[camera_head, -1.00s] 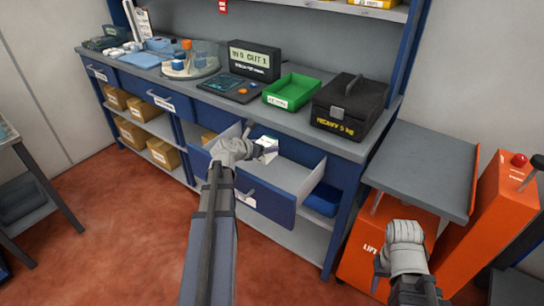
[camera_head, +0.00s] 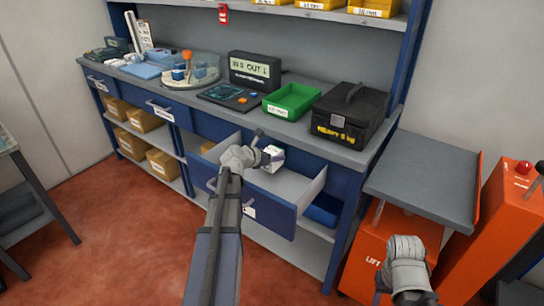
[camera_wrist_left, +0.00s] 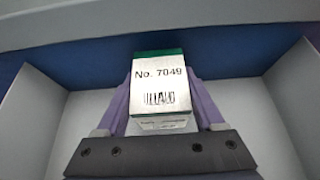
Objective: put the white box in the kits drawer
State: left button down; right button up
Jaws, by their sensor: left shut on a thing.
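The white box (camera_head: 272,156) is held by my left gripper (camera_head: 262,152) over the open drawer (camera_head: 268,214). In the left wrist view the white box (camera_wrist_left: 160,84) has a green edge and a label reading "No. 7049" with a barcode. The left gripper's fingers (camera_wrist_left: 160,105) are shut on its two sides. The drawer's walls (camera_wrist_left: 30,112) show on both sides of the box there. Whether the box touches the drawer floor cannot be told. My right gripper (camera_head: 404,248) is in front of the orange lift, and its fingers cannot be made out.
The counter above holds a green tray (camera_head: 291,101), a black heavy case (camera_head: 349,115) and an "IN OUT" display (camera_head: 255,70). A grey platform (camera_head: 422,182) and orange lift (camera_head: 488,235) stand at the right. Cardboard boxes (camera_head: 163,164) fill the lower left shelves.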

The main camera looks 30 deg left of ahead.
pick_arm(q)
jog(key=shift+f+b, duration=0.65)
grip_release()
jog(key=shift+r+p, duration=0.55)
jog(key=shift+p, duration=0.05)
jog(key=p+v, duration=0.6)
jog(key=v, duration=0.6)
jog(key=shift+a+r, duration=0.1)
